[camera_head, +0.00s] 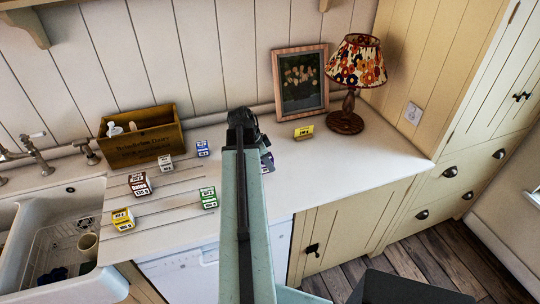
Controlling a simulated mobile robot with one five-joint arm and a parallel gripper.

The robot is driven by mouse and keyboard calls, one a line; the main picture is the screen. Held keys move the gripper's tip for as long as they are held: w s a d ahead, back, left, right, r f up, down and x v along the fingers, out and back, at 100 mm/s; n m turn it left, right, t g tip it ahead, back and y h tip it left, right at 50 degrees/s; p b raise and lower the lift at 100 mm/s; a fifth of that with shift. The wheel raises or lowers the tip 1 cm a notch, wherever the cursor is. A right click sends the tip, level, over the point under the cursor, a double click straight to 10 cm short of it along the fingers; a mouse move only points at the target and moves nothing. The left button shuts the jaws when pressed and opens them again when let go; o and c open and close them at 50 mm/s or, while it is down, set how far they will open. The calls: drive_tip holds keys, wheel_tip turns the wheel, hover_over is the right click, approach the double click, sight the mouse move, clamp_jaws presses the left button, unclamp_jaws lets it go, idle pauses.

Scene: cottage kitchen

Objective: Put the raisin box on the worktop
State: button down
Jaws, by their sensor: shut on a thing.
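My gripper (264,148) is at the far end of my pale green arm, over the middle of the white worktop (350,165). It is shut on a small dark purple box (268,163) with a white label, which I take to be the raisin box. My arm hides the box's left part and most of the fingers, and the label is too small to read. I cannot tell whether the box touches the worktop or is held just above it.
Several small boxes, including a brown dates box (139,185) and a green box (208,197), stand on the left drainer. The worktop's right part is clear.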

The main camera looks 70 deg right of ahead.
drive_tip(key=d, duration=0.3)
drive_tip(key=w+d, duration=0.1)
drive_tip(key=d, duration=0.2)
drive_tip(key=d+f, duration=0.1)
drive_tip(key=d, duration=0.2)
drive_tip(key=shift+w+d+b, duration=0.1)
drive_tip(key=shift+w+b, duration=0.25)
drive_tip(key=shift+w, duration=0.05)
wheel_tip(320, 180, down, 4)
drive_tip(key=b, duration=0.4)
drive_tip(key=shift+d, duration=0.15)
drive_tip(key=shift+r, duration=0.3)
drive_tip(key=shift+f, duration=0.2)
drive_tip(key=c, duration=0.9)
unclamp_jaws()
